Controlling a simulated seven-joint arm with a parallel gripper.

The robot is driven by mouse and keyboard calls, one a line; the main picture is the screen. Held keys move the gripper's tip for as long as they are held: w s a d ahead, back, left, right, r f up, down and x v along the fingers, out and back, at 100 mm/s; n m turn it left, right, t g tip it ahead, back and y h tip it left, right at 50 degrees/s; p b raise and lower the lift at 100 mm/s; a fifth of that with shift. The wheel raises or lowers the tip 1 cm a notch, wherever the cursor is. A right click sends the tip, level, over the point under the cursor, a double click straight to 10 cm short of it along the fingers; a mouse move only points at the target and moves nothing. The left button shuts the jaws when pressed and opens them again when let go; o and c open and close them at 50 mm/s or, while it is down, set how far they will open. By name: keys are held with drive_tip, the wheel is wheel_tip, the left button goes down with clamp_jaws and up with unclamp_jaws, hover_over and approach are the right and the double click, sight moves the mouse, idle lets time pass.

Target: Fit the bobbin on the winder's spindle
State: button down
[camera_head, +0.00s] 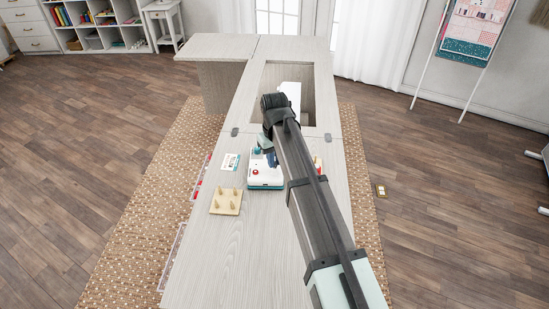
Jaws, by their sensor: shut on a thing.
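The winder (265,180) is a small white machine with a teal base and a red button on its front. My gripper (267,146) points down just above the winder's back part, mostly hidden by my own wrist and arm. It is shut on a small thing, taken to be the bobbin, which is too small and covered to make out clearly. A small teal piece shows at the winder's back left; I cannot tell what it is. The spindle cannot be made out.
A wooden peg block (226,201) stands left of the winder, with a printed card (231,162) behind it. The cabinet top (236,255) is clear in front. An opening with a white object (291,90) lies behind. A small red and yellow item (317,163) is right of my arm.

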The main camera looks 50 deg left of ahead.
drive_tip(key=shift+f, duration=0.2)
idle(0.7)
drive_tip(key=c, duration=1)
unclamp_jaws()
drive_tip(key=shift+r, duration=0.1)
wheel_tip(320, 180, up, 14)
drive_tip(key=shift+f, duration=0.2)
